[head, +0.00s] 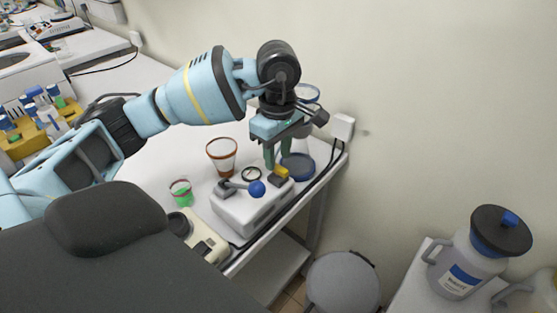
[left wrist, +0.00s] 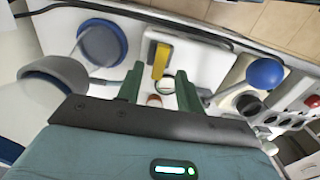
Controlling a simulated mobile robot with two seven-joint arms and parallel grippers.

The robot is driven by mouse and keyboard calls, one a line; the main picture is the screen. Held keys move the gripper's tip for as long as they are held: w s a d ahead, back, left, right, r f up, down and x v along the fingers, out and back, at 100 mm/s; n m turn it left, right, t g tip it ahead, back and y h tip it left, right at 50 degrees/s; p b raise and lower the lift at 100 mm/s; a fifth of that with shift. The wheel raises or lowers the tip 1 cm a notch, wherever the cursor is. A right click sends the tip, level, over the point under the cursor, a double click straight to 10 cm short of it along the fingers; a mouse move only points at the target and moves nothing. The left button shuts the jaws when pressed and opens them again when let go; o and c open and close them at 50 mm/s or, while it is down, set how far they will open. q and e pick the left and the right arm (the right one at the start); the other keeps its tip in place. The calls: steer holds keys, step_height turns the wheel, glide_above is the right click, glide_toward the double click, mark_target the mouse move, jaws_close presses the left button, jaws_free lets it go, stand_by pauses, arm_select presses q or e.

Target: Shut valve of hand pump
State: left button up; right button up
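The hand pump is a white box (head: 245,211) on the bench, with a blue ball-ended lever (head: 257,188) and a yellow valve handle (head: 281,173). In the left wrist view the yellow valve handle (left wrist: 161,61) lies just beyond the fingertips, roughly in line with the gap, and the blue ball (left wrist: 264,73) is to the right. My left gripper (head: 278,160) points down over the pump's back end beside the valve. Its two green fingers (left wrist: 159,72) are apart with nothing held; contact with the valve is not visible. My right gripper is not in view.
An amber-rimmed funnel-shaped glass (head: 221,156) and a small beaker with green liquid (head: 181,192) stand left of the pump. A blue-based glass vessel (head: 298,165) stands close behind the gripper. A stool (head: 342,283) and a large labelled container (head: 466,262) are to the right.

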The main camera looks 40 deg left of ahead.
mark_target(278, 170)
arm_select(q)
step_height(278, 170, down, 2)
steer(key=shift+f, duration=0.3)
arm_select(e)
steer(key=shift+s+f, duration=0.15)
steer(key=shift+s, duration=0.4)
arm_select(q)
steer(key=shift+c, duration=0.5)
jaws_close()
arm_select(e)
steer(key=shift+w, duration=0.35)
